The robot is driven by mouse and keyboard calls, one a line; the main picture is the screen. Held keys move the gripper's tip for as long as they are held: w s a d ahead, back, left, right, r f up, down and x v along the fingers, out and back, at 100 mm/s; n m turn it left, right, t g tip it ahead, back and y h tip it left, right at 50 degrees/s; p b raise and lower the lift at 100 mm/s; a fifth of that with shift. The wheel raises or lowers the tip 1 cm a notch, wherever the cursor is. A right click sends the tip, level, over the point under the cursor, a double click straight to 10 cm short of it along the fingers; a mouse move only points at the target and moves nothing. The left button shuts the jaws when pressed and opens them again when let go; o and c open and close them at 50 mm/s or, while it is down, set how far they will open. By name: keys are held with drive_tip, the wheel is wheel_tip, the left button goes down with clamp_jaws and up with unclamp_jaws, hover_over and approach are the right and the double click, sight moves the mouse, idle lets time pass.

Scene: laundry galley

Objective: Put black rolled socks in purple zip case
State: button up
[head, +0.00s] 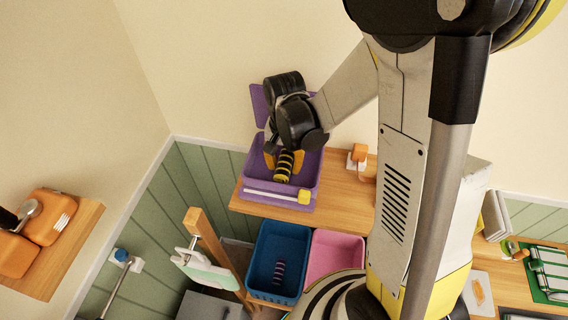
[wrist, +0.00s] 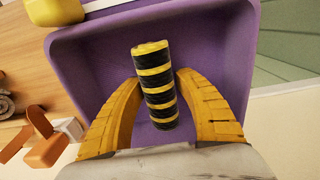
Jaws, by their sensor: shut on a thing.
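The black rolled socks (head: 284,166), a roll with yellow bands, are between the yellow fingers of my gripper (head: 283,158). They also show in the wrist view (wrist: 156,85), where my gripper (wrist: 160,84) is shut on their sides. The purple zip case (head: 250,169) stands open on the wooden shelf, with its lid raised at the back. The socks are inside the outline of the case, over its floor; I cannot tell whether they touch it. The case walls show around them in the wrist view (wrist: 85,60). My wrist hides part of the case and lid.
A yellow block (head: 304,197) sits at the case's front right edge. An orange and white item (head: 357,157) stands on the shelf (head: 340,195) to the right. Below are a blue bin (head: 262,262) holding a striped roll (head: 278,273) and a pink bin (head: 337,252).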

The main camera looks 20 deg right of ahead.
drive_tip(key=shift+s, duration=0.1)
drive_tip(key=shift+f+b, duration=0.2)
drive_tip(key=shift+b, duration=0.1)
drive_tip(key=o, duration=1.2)
drive_tip(key=shift+r, duration=0.1)
drive_tip(key=shift+c, duration=0.2)
